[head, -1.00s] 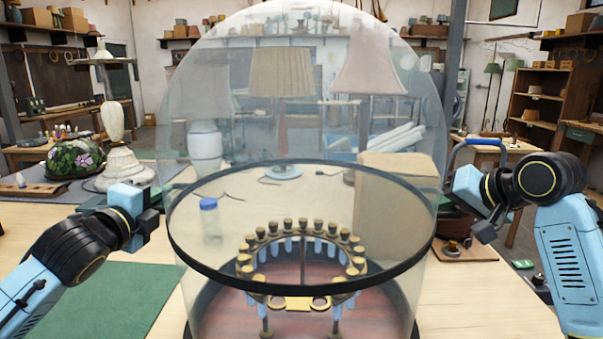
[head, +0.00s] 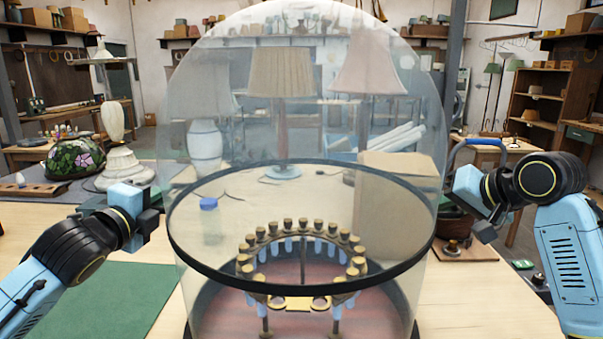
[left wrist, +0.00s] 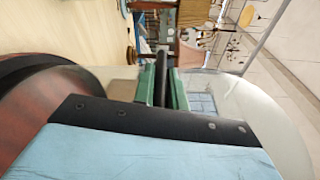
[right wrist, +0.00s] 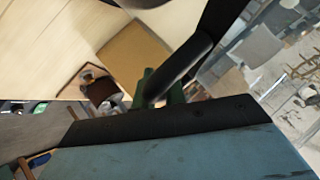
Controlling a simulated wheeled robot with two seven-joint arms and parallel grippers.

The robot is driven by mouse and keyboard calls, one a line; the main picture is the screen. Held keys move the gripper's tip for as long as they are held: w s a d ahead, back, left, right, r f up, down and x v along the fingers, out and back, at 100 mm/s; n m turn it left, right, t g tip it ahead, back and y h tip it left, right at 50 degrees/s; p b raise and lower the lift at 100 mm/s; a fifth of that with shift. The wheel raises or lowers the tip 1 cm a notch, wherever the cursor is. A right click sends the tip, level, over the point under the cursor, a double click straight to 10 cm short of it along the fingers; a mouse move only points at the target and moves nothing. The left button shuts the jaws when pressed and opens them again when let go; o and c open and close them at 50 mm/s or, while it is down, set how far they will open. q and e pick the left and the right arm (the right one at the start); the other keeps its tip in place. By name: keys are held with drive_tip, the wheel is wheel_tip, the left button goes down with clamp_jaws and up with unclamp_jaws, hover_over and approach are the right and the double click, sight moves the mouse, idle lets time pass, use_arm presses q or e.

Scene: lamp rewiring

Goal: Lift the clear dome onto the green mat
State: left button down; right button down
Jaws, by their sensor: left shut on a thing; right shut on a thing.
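The clear dome (head: 300,120) with a black rim (head: 305,293) fills the middle of the head view, upright. My left gripper (head: 152,225) is at the rim's left side; its green fingers (left wrist: 163,88) are shut on a dark bar at the dome. My right gripper (head: 478,230) is at the right side; its fingers (right wrist: 160,88) are shut on a dark rod there. The rim appears above a round red base (head: 300,322), with clear wall also showing below it. The green mat (head: 110,305) lies flat at lower left, partly behind my left arm.
A ring of brass-topped vials (head: 300,235) stands within the clear walls. Behind it are a blue-capped bottle (head: 208,204), lamps (head: 282,110) and a cardboard box (head: 400,200). A floral glass shade (head: 75,155) and a white lamp base (head: 122,165) stand at left. The mat looks bare.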

use_arm(q)
drive_tip(key=shift+r, duration=0.3)
use_arm(e)
drive_tip(key=shift+w+d+r, duration=0.1)
drive_tip(key=shift+r, duration=0.25)
